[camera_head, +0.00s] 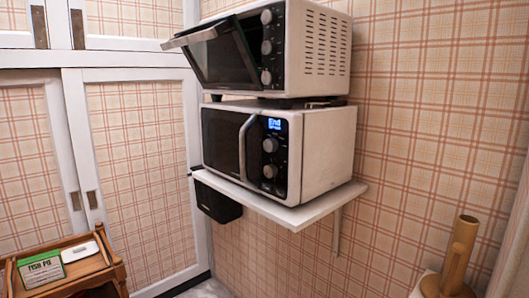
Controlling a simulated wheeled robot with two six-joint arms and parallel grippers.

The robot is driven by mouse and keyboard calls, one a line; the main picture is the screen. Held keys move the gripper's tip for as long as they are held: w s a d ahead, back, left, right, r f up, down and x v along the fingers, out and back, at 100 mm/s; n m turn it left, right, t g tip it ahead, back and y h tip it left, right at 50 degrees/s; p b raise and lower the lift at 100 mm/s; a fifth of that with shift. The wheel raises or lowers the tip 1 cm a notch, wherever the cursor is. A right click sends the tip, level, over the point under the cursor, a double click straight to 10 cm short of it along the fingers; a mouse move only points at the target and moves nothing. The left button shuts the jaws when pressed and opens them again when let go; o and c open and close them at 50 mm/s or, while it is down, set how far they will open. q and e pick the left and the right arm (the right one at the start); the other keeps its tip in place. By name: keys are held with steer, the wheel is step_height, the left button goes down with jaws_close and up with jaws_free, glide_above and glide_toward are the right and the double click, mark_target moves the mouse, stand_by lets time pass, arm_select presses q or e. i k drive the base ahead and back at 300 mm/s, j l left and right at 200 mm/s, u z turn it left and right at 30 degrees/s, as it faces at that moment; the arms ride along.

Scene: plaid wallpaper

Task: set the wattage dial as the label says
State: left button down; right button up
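A white microwave (320,150) with a black front stands on a wall shelf. Its door is shut and its blue display (274,124) seems to read "End". Below the display are an upper dial (270,145) and a lower dial (270,171); their markings are too small to read, and I cannot tell which sets wattage. A green and white box (41,269), with a label that seems to read "FISH PIE", lies on a wooden stand at the lower left. Any wattage on it is unreadable. Neither gripper is in view.
A white oven (322,50) with its door tilted open and several knobs sits above the microwave. The white shelf (320,208) juts from the wall. A black box (217,203) is under it. A white object (80,251) lies beside the label box. A wooden cylinder (461,250) stands lower right.

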mark_target(270, 144)
steer(key=k+l+z, duration=0.1)
steer(key=l+z, duration=0.15)
steer(key=z, duration=0.15)
steer(key=l+z, duration=0.35)
steer(key=k+j, duration=0.05)
